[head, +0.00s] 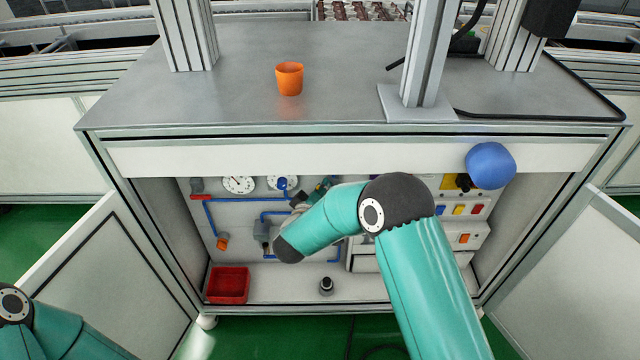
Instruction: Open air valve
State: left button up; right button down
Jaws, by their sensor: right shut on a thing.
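A panel with blue air pipes (245,200) is inside the open cabinet under the table. A blue valve part (282,184) shows on it, in front of the second gauge. My right arm reaches into the cabinet and bends back toward this part. My right gripper (298,199) is small and dark here, shut at the valve; my own wrist and forearm hide much of the grip. A red part (197,196) sits at the left end of the upper pipe, apart from the gripper. My left gripper is out of view; only its arm shows at the lower left.
A gauge (238,185) is left of the valve. A red bin (228,285) and a small dark object (326,286) are on the cabinet floor. An orange pot (289,78) stands on the tabletop (240,60). Cabinet doors stand open on both sides.

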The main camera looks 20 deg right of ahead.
aim_at(334, 180)
jog(key=shift+s+d+r+m+y+p, duration=0.1)
jog(key=shift+d+r+m+y+p, duration=0.15)
jog(key=shift+m, duration=0.3)
jog(key=shift+s+d+m+y+p, duration=0.1)
jog(key=shift+m+y+p, duration=0.1)
jog(key=shift+m+y, duration=0.25)
jog(key=shift+s+d+r+m+y, duration=0.1)
jog(key=shift+d+m+y, duration=0.4)
jog(key=shift+m, duration=0.5)
jog(key=shift+s+d+r+m+y+b, duration=0.1)
jog(key=shift+d+m+y+b, duration=0.1)
jog(key=shift+m+y+b, duration=0.3)
jog(key=shift+s+d+f+m+y+b, duration=0.1)
jog(key=shift+d+m+y+b, duration=0.15)
jog(key=shift+m+b, duration=0.25)
jog(key=shift+s+d+r+m+y+b, duration=0.1)
jog(key=shift+d+m+y+b, duration=0.05)
jog(key=shift+m+y+b, duration=0.4)
jog(key=c, duration=1.2)
grip_release()
jog(key=shift+w+d, duration=0.1)
jog(key=shift+o, duration=0.3)
jog(key=shift+r, duration=0.15)
jog(key=shift+r, duration=0.1)
